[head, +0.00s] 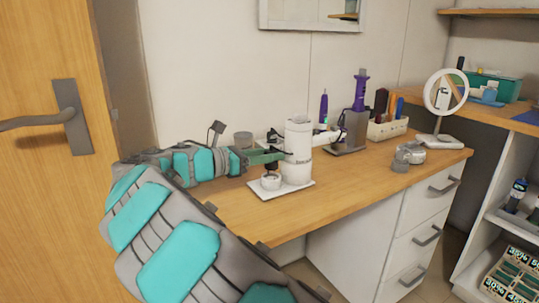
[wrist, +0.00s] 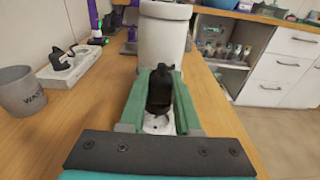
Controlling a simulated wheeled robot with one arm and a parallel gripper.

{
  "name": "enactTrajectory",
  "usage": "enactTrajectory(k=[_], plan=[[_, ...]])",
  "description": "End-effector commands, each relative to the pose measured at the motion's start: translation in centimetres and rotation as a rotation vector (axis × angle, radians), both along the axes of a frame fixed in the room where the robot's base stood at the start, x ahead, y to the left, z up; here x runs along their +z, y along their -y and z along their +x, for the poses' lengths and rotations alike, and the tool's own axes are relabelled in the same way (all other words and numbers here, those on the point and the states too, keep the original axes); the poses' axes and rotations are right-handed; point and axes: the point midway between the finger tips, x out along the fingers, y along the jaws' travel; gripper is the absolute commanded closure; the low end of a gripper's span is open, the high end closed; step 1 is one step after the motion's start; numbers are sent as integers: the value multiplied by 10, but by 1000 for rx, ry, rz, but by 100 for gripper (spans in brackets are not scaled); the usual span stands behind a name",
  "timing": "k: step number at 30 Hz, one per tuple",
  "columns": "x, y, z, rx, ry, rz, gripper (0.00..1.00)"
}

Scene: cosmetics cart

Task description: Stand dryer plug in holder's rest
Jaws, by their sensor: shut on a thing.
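My gripper (wrist: 160,84) is shut on a black plug (wrist: 158,93), which stands roughly upright between the green fingers. In the head view my gripper (head: 281,155) is at the left side of a tall white cylinder (head: 298,145) on a white base (head: 287,190). The cylinder also shows in the wrist view (wrist: 164,42), just beyond the plug. A small round white cup (head: 270,182) stands on the base below my gripper. In the wrist view a white part with an opening (wrist: 157,124) shows beneath the plug. I cannot tell whether the plug touches it.
A grey mug (wrist: 22,92) and a white stand with black parts (wrist: 72,66) are to the left. Farther back are a purple tool in a grey stand (head: 358,115), a white bin (head: 388,127), a ring mirror (head: 445,92) and a grey item (head: 410,154). The wooden top's front right is clear.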

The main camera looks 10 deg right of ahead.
Motion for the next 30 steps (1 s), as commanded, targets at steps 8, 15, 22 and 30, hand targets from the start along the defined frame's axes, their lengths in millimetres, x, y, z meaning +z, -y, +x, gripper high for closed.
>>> enactTrajectory(k=[8,15,22,30], plan=[[0,0,0,0,0,0,100],[0,0,0,0,1,-1,100],[0,0,0,0,0,0,100],[-5,0,0,0,0,-1,100]])
